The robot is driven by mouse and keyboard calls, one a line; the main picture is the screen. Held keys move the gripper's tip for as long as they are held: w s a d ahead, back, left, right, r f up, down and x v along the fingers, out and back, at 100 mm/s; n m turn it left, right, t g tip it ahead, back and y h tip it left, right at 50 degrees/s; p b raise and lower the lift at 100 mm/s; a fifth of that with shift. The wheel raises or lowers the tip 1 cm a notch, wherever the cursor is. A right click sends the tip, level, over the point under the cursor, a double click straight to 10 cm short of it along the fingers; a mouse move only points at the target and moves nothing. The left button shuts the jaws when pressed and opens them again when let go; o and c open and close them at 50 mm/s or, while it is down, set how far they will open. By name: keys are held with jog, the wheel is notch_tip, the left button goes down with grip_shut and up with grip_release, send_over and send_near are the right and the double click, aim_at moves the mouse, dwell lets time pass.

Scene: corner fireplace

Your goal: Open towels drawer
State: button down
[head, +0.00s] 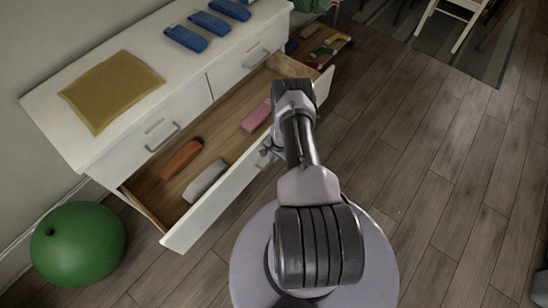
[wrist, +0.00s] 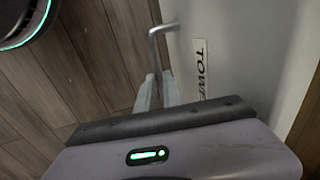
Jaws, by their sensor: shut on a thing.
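The towels drawer (head: 205,219) is a wide lower drawer of a white cabinet and stands pulled out. Inside lie rolled items: an orange-brown one (head: 181,159), a whitish one (head: 205,181) and a pink one (head: 256,116). In the wrist view, its pale front carries a label (wrist: 201,68) whose visible letters read "TOWE". My gripper (wrist: 157,88) is shut on the drawer's metal handle (wrist: 153,46), beside that label. In the head view my gripper (head: 267,155) is at the outer side of the drawer front, partly hidden by my arm.
Two upper drawers, left (head: 151,130) and right (head: 239,68), are shut. A yellow cloth (head: 110,90) and blue folded items (head: 186,38) lie on the cabinet top (head: 145,45). A green ball (head: 78,244) rests on the floor at left. Wooden floor (head: 430,160) is clear at right.

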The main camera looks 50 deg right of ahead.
jog(key=c, duration=1.5)
grip_release()
jog(key=shift+r, duration=0.1)
jog(key=s+r+p, duration=0.1)
jog(key=r+p, duration=0.2)
jog(key=r, duration=0.2)
jog(key=s+r+p, duration=0.1)
jog(key=r+p, duration=0.2)
jog(key=r, duration=0.3)
jog(key=s+r+p, duration=0.1)
jog(key=r+p, duration=0.2)
jog(key=r, duration=0.3)
jog(key=shift+s+d, duration=0.15)
